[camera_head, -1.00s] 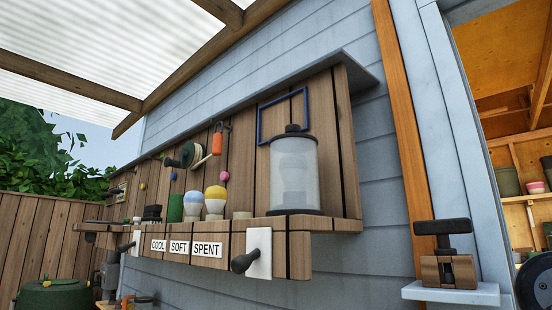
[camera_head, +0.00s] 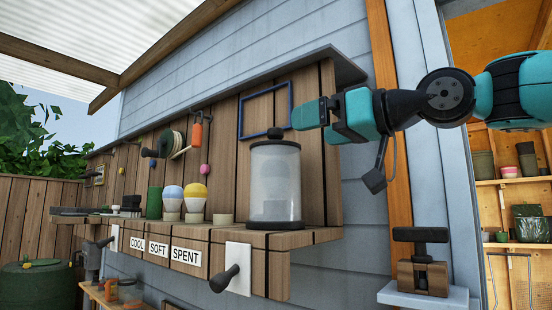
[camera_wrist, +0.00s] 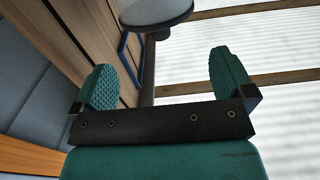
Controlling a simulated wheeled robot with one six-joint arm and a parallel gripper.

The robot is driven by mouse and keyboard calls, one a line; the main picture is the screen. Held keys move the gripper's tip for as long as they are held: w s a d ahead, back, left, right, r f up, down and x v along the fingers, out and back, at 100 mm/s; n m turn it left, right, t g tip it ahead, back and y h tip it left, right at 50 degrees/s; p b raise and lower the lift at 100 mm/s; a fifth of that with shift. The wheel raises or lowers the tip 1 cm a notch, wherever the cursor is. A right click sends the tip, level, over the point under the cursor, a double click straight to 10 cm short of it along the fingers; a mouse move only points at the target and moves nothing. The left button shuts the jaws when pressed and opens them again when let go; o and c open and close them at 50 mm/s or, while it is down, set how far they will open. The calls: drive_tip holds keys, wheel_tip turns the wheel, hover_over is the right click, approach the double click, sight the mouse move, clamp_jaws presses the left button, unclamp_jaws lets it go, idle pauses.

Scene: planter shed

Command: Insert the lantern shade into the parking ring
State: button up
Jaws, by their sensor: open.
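The lantern shade (camera_head: 275,185), a translucent cylinder with a dark lid and knob, stands upright on the wooden shelf in the head view. Its lidded top shows at the upper edge of the wrist view (camera_wrist: 150,10). My gripper (camera_head: 316,117) is right of and above the lid, apart from it. In the wrist view my gripper (camera_wrist: 166,80) has its two teal fingers wide apart with nothing between them. I cannot single out the parking ring for certain; a dark rim lies under the shade.
A blue rectangular frame (camera_head: 265,110) is on the back boards behind the shade. A black handle (camera_head: 224,279) sticks out of the shelf front. A wooden clamp (camera_head: 422,272) stands at the right.

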sight(280, 138)
drive_tip(key=p+x, duration=0.1)
drive_tip(key=x, duration=0.2)
drive_tip(key=shift+w+a+r, duration=0.1)
drive_tip(key=shift+w+a, duration=0.1)
drive_tip(key=shift+a, duration=0.05)
drive_tip(key=p+x, duration=0.3)
drive_tip(key=x, duration=0.1)
drive_tip(key=shift+w+a+p, duration=0.3)
drive_tip(key=shift+p, duration=0.1)
drive_tip(key=shift+w+a+f, duration=0.2)
drive_tip(key=shift+a+f, duration=0.05)
drive_tip(key=c, duration=0.8)
